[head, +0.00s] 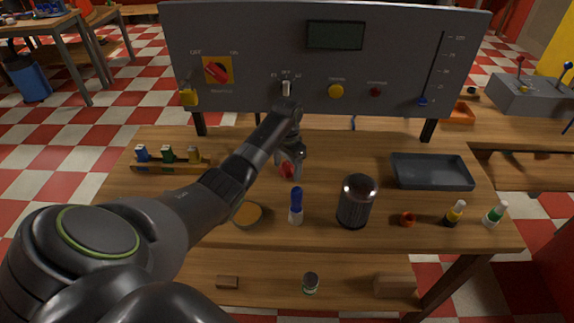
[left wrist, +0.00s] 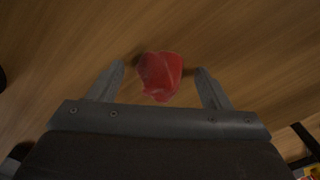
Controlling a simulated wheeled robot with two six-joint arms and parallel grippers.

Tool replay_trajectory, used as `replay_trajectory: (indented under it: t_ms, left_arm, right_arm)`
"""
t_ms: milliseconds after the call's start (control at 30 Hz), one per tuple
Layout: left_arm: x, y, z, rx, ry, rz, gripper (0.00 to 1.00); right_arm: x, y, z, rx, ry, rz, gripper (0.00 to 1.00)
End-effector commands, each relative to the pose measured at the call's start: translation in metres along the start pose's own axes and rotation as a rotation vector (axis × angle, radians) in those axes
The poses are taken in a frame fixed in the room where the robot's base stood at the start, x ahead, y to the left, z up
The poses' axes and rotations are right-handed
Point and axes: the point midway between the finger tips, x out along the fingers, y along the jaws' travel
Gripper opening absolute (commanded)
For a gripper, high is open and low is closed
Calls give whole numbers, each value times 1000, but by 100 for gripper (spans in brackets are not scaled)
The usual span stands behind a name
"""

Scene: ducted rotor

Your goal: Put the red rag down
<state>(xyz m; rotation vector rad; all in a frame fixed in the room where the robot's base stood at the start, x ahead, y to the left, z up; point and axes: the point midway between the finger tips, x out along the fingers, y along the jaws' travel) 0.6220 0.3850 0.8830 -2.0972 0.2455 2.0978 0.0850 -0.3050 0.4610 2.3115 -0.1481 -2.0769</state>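The red rag (head: 286,171) lies crumpled on the wooden workbench, below the control panel in the head view. In the left wrist view the rag (left wrist: 160,76) shows as a small red bundle on the wood. My left gripper (head: 291,166) reaches down over it. Its two fingers (left wrist: 160,70) are spread, one on each side of the rag, with a gap to the cloth on both sides. The gripper partly hides the rag in the head view. My right gripper is in neither view.
A blue-capped bottle (head: 295,207), a dark canister (head: 356,201) and a round tan-topped item (head: 247,214) stand in front. A grey tray (head: 432,185) lies right and a wooden rack (head: 172,166) left. The control panel (head: 270,50) rises behind. Bare bench lies right of the gripper.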

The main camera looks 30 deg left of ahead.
Motion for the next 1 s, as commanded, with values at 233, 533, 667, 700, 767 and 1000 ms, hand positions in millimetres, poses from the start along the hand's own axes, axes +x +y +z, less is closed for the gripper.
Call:
replay_trajectory:
  t_ms: [233,533,667,700,767,1000]
  left_arm:
    - [0,0,0,0,0,0,75]
    - [5,0,0,0,2,-1,75]
    - [-28,0,1,0,4,-3,75]
    - [-34,0,3,0,4,-2,75]
    - [-45,2,6,1,4,-3,75]
    - [-106,3,9,0,1,0,75]
  right_arm:
    - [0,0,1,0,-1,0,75]
    - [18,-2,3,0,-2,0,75]
    - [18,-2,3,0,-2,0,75]
    - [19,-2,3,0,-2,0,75]
    - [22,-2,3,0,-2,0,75]
    - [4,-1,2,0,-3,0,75]
